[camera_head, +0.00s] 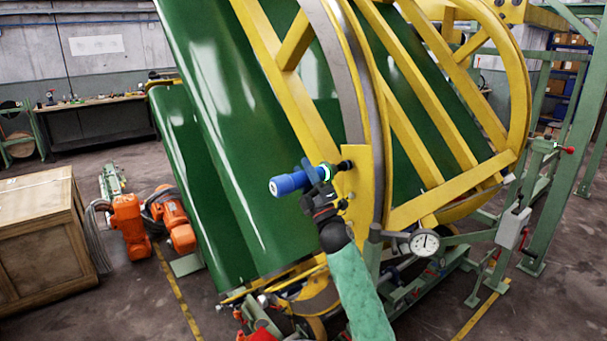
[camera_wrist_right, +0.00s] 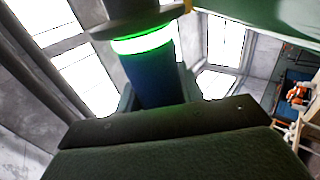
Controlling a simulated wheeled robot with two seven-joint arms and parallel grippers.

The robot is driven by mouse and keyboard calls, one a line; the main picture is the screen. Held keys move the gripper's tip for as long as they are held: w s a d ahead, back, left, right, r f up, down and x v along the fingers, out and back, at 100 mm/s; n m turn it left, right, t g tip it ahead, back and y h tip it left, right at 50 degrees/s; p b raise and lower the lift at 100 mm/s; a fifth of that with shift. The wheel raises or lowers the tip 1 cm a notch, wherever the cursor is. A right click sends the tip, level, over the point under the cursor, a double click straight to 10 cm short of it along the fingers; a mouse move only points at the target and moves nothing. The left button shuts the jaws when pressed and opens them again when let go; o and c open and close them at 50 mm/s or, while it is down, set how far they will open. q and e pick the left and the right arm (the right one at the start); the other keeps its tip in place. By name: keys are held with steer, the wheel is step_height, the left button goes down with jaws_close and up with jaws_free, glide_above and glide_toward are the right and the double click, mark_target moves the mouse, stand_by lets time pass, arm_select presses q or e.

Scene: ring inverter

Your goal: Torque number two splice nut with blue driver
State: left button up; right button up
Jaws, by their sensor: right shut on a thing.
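The blue driver (camera_head: 289,183) is held level in my right gripper (camera_head: 321,188), its blue end pointing left. Its dark nose points right, at the yellow splice plate (camera_head: 362,185) of the ring. The nose meets or overlaps a dark nut at the plate's upper left; I cannot tell if it is seated. Another dark nut (camera_head: 342,204) shows lower on the plate. No number is readable. In the right wrist view, the driver's dark blue body (camera_wrist_right: 158,82) stands between the fingers, with a lit green band and a grey collar above. My left gripper is not in view.
The green drum (camera_head: 215,120) fills the space behind the driver. A dial gauge (camera_head: 424,242) sits right of my right forearm. Green frame posts stand at right.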

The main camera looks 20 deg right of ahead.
steer(key=shift+w+d+r, duration=0.1)
steer(key=shift+w+d, duration=0.1)
steer(key=shift+d, duration=0.5)
stand_by(0.9)
steer(key=shift+d+b, duration=0.1)
steer(key=shift+b, duration=0.2)
stand_by(0.7)
